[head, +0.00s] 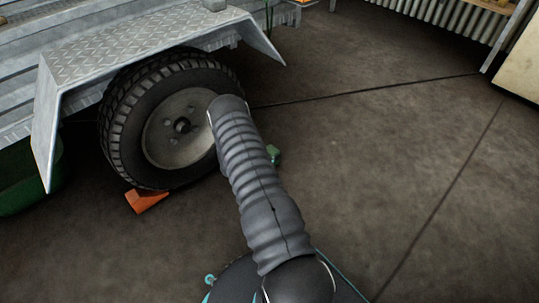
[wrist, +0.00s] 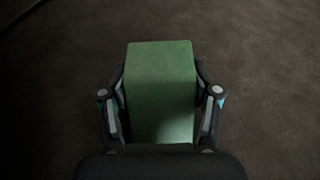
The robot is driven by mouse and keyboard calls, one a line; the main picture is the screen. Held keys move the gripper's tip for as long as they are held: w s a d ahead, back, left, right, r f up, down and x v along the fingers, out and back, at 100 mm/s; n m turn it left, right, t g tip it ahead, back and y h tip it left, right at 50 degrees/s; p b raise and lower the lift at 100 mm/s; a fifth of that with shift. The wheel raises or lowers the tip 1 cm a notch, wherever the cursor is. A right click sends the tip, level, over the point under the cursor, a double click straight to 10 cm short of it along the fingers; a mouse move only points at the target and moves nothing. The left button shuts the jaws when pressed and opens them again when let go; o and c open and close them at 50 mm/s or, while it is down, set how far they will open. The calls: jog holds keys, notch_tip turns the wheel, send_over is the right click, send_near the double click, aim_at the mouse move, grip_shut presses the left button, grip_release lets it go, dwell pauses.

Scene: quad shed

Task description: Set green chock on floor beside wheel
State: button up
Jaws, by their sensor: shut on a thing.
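A green chock (wrist: 160,85) fills the space between the fingers of my gripper (wrist: 160,108) in the wrist view. The fingers are shut on its two sides. In the head view a small part of the green chock (head: 273,154) shows to the right of my arm, which hides the rest of it and the gripper. The trailer wheel (head: 178,128) stands on the floor to the left of my arm. I cannot tell whether the chock touches the floor (head: 390,150).
An orange chock (head: 146,200) lies against the lower left of the tyre. A metal mudguard (head: 150,45) covers the top of the wheel. A dark green container (head: 28,180) stands at the left edge. The floor to the right is clear.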

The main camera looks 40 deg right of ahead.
jog(key=o, duration=1.4)
jog(key=shift+f, duration=0.1)
jog(key=shift+o, duration=0.2)
